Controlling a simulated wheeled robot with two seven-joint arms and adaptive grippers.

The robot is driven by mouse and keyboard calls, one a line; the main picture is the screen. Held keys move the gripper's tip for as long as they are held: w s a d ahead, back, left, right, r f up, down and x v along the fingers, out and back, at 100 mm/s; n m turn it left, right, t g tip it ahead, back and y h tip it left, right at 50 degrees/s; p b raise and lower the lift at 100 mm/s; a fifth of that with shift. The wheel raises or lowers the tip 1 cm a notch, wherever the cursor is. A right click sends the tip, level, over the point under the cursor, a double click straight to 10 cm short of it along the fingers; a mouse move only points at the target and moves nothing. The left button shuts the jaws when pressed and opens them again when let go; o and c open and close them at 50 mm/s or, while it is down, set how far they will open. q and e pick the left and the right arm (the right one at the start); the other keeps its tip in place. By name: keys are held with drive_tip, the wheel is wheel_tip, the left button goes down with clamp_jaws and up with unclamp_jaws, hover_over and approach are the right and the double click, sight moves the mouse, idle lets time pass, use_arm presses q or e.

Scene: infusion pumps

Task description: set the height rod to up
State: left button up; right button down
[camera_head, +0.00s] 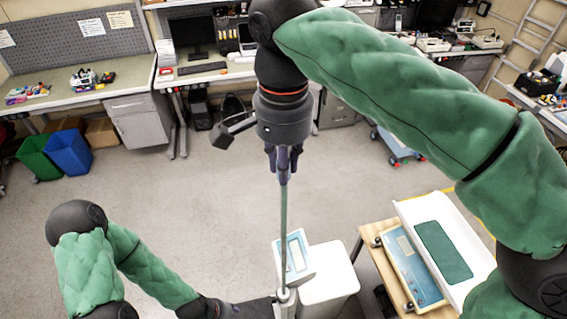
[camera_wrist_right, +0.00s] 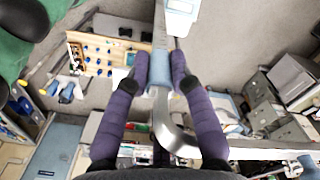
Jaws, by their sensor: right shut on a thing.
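The height rod (camera_head: 284,220) stands upright, a thin grey-green rod rising from a socket beside the white scale with a light-blue display panel (camera_head: 294,255). My right gripper (camera_head: 284,168) points down and is shut on the upper end of the rod. In the right wrist view, its two purple fingers (camera_wrist_right: 159,82) press on the rod from both sides, and the rod's curved grey top (camera_wrist_right: 172,135) shows between them. My left arm lies low at the left, its dark end near the rod's base; its fingers cannot be made out.
A wooden table (camera_head: 376,240) with a blue-and-white device (camera_head: 412,270) and a white tray with a green pad (camera_head: 443,250) stands right of the scale. A workbench (camera_head: 125,80), a green bin (camera_head: 38,155) and a blue bin (camera_head: 68,152) are at the back left. The floor between is clear.

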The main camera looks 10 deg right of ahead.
drive_tip(key=c, duration=1.1)
unclamp_jaws()
drive_tip(key=shift+o, duration=0.2)
drive_tip(key=shift+r, duration=3.75)
